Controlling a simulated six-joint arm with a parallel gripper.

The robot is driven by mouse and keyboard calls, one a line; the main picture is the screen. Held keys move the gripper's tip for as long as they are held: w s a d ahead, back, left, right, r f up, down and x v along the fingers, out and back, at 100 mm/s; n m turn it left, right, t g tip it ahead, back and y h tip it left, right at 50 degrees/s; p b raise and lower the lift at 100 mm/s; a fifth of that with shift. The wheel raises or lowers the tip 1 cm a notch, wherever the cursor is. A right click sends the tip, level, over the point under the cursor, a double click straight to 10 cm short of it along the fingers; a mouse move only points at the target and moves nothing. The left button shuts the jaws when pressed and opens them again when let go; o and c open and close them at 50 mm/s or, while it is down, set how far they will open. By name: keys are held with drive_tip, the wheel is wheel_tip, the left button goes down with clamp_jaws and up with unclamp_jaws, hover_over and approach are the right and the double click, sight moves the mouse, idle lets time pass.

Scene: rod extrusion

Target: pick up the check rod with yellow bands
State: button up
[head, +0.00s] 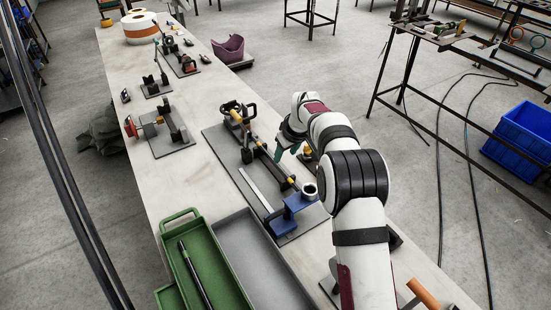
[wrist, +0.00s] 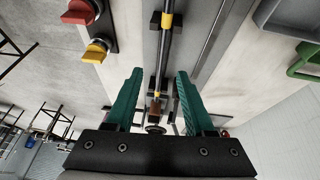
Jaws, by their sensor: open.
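The check rod is dark with yellow bands. In the head view the rod (head: 278,164) lies slantwise along a fixture on a dark base plate (head: 226,155). In the wrist view the rod (wrist: 162,50) runs from the top edge down to the space between my fingers, with one yellow band near the top and one lower down. My gripper (wrist: 159,76) has teal fingers, spread apart, with no contact on the rod visible. In the head view my gripper (head: 289,145) is to the right of the rod. Its height above the rod is hard to judge.
A blue block with a round socket (head: 295,208) stands at the fixture's near end. A green tray (head: 180,227) holding another dark rod and a grey tray (head: 252,265) are nearer. Red (wrist: 78,12) and yellow (wrist: 96,51) knobs sit beside the fixture in the wrist view.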

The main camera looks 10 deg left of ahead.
sight(279, 167)
drive_tip(key=x, duration=0.8)
drive_tip(key=shift+s+a, duration=0.1)
drive_tip(key=shift+s, duration=0.1)
clamp_jaws()
